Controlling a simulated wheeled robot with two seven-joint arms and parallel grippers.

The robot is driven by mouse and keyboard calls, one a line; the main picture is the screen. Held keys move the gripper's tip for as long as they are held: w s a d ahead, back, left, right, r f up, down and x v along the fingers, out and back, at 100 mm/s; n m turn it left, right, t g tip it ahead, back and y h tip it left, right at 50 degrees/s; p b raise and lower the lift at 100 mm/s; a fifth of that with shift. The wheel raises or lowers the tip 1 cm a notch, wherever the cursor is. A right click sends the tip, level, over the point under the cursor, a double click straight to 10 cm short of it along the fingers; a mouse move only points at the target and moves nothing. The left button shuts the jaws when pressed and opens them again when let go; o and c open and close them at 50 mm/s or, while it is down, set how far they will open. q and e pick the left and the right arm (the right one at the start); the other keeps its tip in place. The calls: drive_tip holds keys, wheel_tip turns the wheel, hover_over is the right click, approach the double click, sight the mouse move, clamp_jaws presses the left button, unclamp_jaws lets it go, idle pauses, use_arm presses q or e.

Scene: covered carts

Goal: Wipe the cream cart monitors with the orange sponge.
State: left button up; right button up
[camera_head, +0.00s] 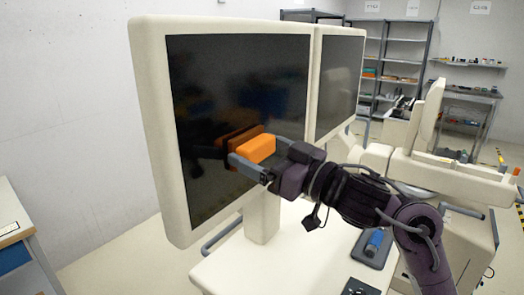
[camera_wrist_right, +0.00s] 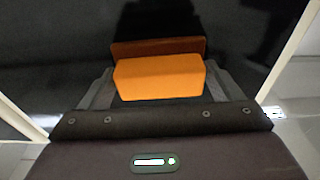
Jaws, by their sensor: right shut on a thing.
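The near cream cart monitor (camera_head: 236,110) stands upright at the middle left of the head view, its dark screen facing me. A second cream monitor (camera_head: 340,82) stands beside it on the right. My right gripper (camera_head: 250,160) is shut on the orange sponge (camera_head: 254,149), in front of the lower middle of the near screen. In the right wrist view the sponge (camera_wrist_right: 158,78) sits between the two fingers, with its dark reflection just beyond. Whether it touches the glass I cannot tell. My left gripper is not in view.
A pale cart top (camera_head: 265,268) lies below the monitors, with a blue item on a dark pad (camera_head: 373,245) at its right. More cream equipment (camera_head: 450,175) stands at the right. Shelves (camera_head: 395,55) are behind. A desk (camera_head: 22,235) is at the left edge.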

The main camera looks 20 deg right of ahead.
sight(283, 125)
drive_tip(key=shift+w+d+p, duration=0.4)
drive_tip(key=shift+w+d, duration=0.55)
drive_tip(key=shift+d, duration=0.25)
drive_tip(key=shift+w+d+p, duration=0.35)
drive_tip(key=shift+w+d, duration=0.6)
drive_tip(key=shift+d, duration=0.25)
drive_tip(key=shift+w+d+p, duration=0.4)
drive_tip(key=shift+w+d, duration=0.55)
drive_tip(key=shift+d, duration=0.25)
drive_tip(key=shift+w+d, duration=0.35)
drive_tip(key=shift+d, duration=0.1)
drive_tip(key=shift+w+d+p, duration=0.35)
drive_tip(key=shift+w+d, duration=0.2)
drive_tip(key=shift+d, duration=0.15)
drive_tip(key=shift+w+d, duration=0.45)
drive_tip(key=shift+d, duration=0.15)
drive_tip(key=shift+v, duration=0.75)
drive_tip(key=shift+r+b+v, duration=0.15)
drive_tip(key=shift+b+v, duration=0.2)
drive_tip(key=shift+v, duration=0.75)
drive_tip(key=shift+r+b+v, duration=0.2)
drive_tip(key=shift+b+v, duration=0.1)
drive_tip(key=shift+v, duration=0.8)
drive_tip(key=shift+s, duration=0.1)
